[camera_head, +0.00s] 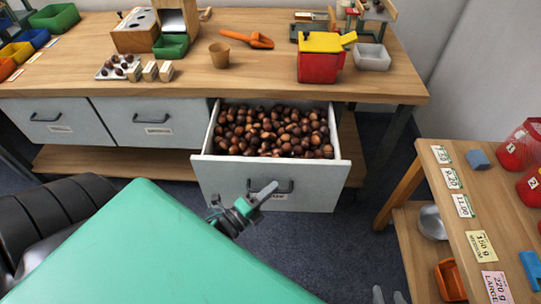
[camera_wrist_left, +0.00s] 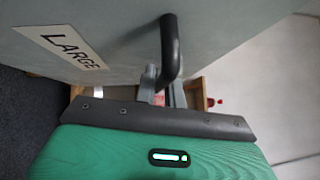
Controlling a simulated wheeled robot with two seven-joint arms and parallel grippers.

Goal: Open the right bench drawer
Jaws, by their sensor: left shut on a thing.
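The right bench drawer (camera_head: 300,203) stands pulled out from the bench, filled with brown chestnuts (camera_head: 270,132). Its front carries a dark bar handle (camera_head: 285,187), also seen in the left wrist view (camera_wrist_left: 171,45) beside a label (camera_wrist_left: 67,45) reading LARGE. The tips of my right gripper (camera_head: 388,296) show at the bottom edge, apart from each other and empty, away from the drawer.
Two other drawers (camera_head: 150,137) at the left are shut. The bench top (camera_head: 190,92) holds a red and yellow container (camera_head: 320,62), an orange scoop (camera_head: 250,39) and a brown cup (camera_head: 219,56). A side table (camera_head: 430,200) with labels stands at the right. Dark floor lies between.

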